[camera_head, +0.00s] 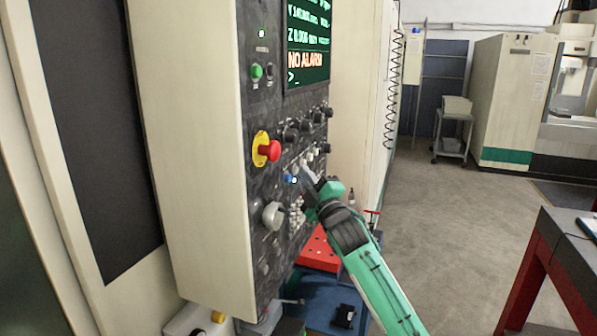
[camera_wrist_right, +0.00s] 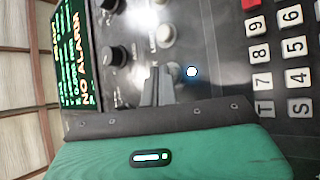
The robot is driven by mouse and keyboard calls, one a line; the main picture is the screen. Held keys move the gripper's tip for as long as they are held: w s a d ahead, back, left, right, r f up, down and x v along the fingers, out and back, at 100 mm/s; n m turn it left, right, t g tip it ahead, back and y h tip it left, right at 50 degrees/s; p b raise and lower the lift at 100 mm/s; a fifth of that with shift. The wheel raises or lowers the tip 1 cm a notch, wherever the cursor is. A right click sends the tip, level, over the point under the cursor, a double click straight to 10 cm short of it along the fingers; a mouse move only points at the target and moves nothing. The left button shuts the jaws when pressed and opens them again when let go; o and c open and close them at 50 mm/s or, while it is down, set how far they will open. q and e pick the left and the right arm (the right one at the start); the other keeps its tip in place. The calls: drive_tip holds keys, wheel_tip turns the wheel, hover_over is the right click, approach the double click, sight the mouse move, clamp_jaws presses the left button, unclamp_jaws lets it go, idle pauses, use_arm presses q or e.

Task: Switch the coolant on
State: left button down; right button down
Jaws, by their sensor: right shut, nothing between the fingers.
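The machine's control panel (camera_head: 222,160) fills the middle of the head view. A small blue button (camera_head: 289,179) sits on it below the red stop knob, with a lit white light beside it. A lit white light (camera_wrist_right: 191,71) also shows in the right wrist view, just right of my fingertips. My right gripper (camera_head: 306,174) is shut and empty, its fingertips close to the panel near the blue button. In the right wrist view its dark fingers (camera_wrist_right: 157,78) are together. I cannot tell whether they touch the panel. No coolant label is readable. My left gripper is not in view.
A red stop knob (camera_head: 269,150) on a yellow base, black dials (camera_head: 305,125) and a grey knob (camera_head: 273,215) stick out nearby. The screen (camera_head: 308,40) reads NO ALARM. Keypad keys (camera_wrist_right: 262,80) show at right in the wrist view. A red-legged table (camera_head: 545,260) stands right.

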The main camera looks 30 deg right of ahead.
idle(0.4)
drive_tip(key=shift+s+d, duration=0.45)
drive_tip(key=shift+s, duration=0.1)
drive_tip(key=shift+s+d, duration=0.1)
drive_tip(key=shift+s+d, duration=1.55)
drive_tip(key=shift+s, duration=0.25)
